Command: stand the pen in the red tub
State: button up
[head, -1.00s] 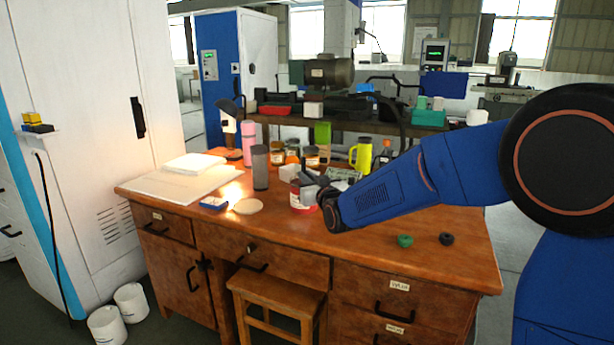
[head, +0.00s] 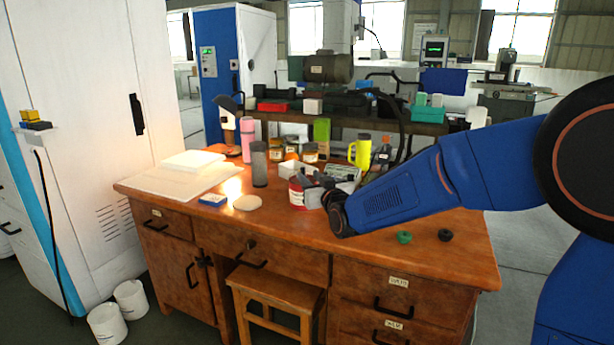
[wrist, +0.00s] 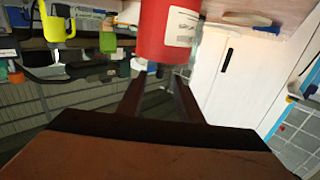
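The red tub (head: 296,194) stands on the wooden desk, with its right side partly hidden by my gripper. In the wrist view the red tub (wrist: 168,30), with a white label, is large, just beyond my fingertips. My gripper (head: 316,187) is beside the tub, low over the desk. In the wrist view my gripper (wrist: 158,85) has its two dark fingers apart, and I make out nothing held between them. I cannot make out the pen in either view.
A green item (head: 404,237) and a black ring (head: 445,235) lie at the front right. A stool (head: 276,290) stands in front.

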jog(key=v, duration=1.3)
jog(key=shift+s+d, duration=0.15)
jog(key=shift+s, duration=0.2)
jog(key=s+d+f+m+g+h, duration=0.1)
jog(key=s+d+f+g+h, duration=0.15)
jog(key=s+d, duration=0.4)
jog(key=s+d+f+m+g+h, duration=0.1)
jog(key=s+d+f+g+h, duration=0.2)
jog(key=d, duration=0.7)
jog(key=s+d+f+m+g, duration=0.1)
jog(key=s+d+f+g, duration=0.1)
jog(key=s, duration=0.6)
jog(key=s+d+f+m+g+h, duration=0.1)
jog(key=s+d+f+g, duration=0.1)
jog(key=s+d, duration=0.3)
jog(key=s+d+f+m+g+h, duration=0.1)
jog(key=s+d+f+g, duration=0.1)
jog(key=s, duration=0.9)
jog(key=shift+s+d+f, duration=0.4)
jog(key=shift+d+f, duration=0.1)
jog(key=shift+d, duration=0.6)
jog(key=shift+w+f, duration=0.1)
jog(key=shift+w, duration=0.05)
jog(key=shift+c, duration=0.5)
